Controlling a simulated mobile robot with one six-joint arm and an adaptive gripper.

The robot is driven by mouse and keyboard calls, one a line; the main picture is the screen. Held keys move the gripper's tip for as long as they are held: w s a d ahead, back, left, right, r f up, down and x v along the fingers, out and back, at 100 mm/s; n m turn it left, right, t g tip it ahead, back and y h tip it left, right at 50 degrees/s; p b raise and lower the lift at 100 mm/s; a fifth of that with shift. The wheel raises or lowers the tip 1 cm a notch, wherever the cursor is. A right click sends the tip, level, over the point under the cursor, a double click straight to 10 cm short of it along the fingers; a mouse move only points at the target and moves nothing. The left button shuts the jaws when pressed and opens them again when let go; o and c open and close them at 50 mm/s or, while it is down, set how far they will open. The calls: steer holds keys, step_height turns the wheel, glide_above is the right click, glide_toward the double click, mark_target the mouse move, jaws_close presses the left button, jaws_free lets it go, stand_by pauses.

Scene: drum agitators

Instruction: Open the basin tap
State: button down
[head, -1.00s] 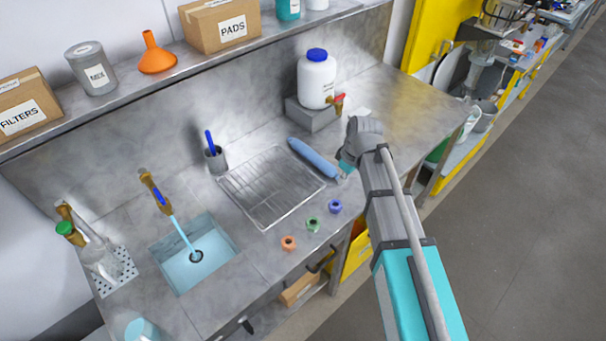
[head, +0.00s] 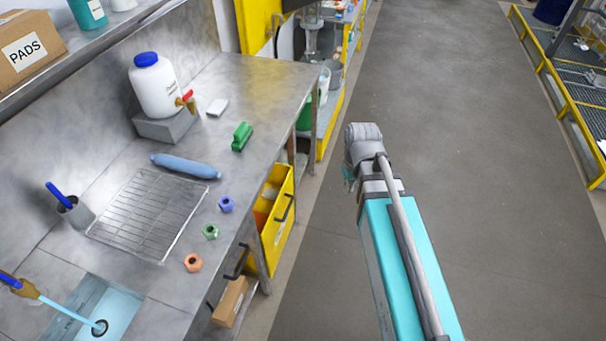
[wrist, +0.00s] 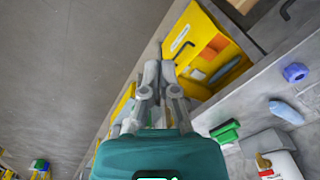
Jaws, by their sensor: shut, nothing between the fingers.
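The basin tap (head: 20,287), brass with a blue handle, is partly cut off at the left edge of the head view. A light blue stream of water (head: 65,308) runs from it to the drain of the sunken basin (head: 122,306). My gripper (wrist: 160,65) is shut and empty in the wrist view, with a yellow drawer beyond it. In the head view my gripper is mostly hidden behind my wrist, over the floor to the right of the counter, well away from the tap.
The counter holds a wire rack (head: 150,212), a blue bottle (head: 186,166), a green block (head: 242,136), several coloured nuts and a white container (head: 158,88) with a red-handled spigot. A yellow drawer (head: 277,215) sticks out below. The floor (head: 440,110) on the right is clear.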

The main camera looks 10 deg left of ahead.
steer(key=s+d+f+m+b, duration=0.1)
steer(key=d+m, duration=0.1)
steer(key=d, duration=0.4)
steer(key=s+d+f+m+b, duration=0.1)
steer(key=s+d+f+m, duration=0.1)
steer(key=d, duration=0.4)
steer(key=shift+s+m+h+b, duration=0.3)
steer(key=shift+m, duration=0.2)
steer(key=shift+d+f, duration=0.1)
